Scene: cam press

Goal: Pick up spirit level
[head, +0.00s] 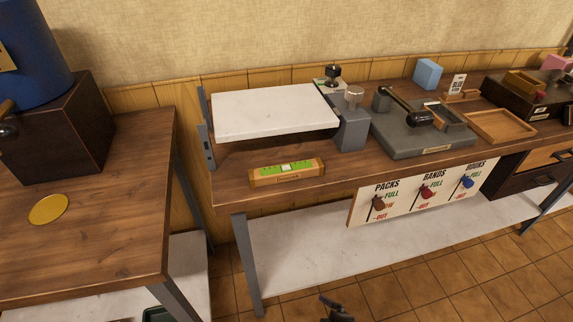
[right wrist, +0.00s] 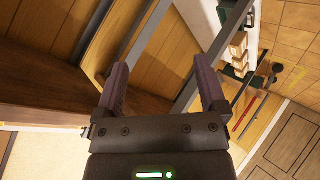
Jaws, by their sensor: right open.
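The spirit level (head: 287,172) is a wooden block with a bright green top and a pale window. It lies near the front edge of the middle wooden bench (head: 230,195), below a raised white board. My right gripper (right wrist: 163,80) is open, with nothing between its fingers in the right wrist view. A dark gripper tip, apparently the same one, shows at the bottom of the head view (head: 335,308), in front of and below the bench. The level does not show in the right wrist view. My left gripper is not in view.
The white board (head: 275,110) overhangs behind the level. A grey press (head: 420,130) and an empty wooden tray (head: 500,126) stand to its right. A sign with hooks (head: 420,192) hangs on the bench front. A lower white shelf (head: 330,250) lies beneath.

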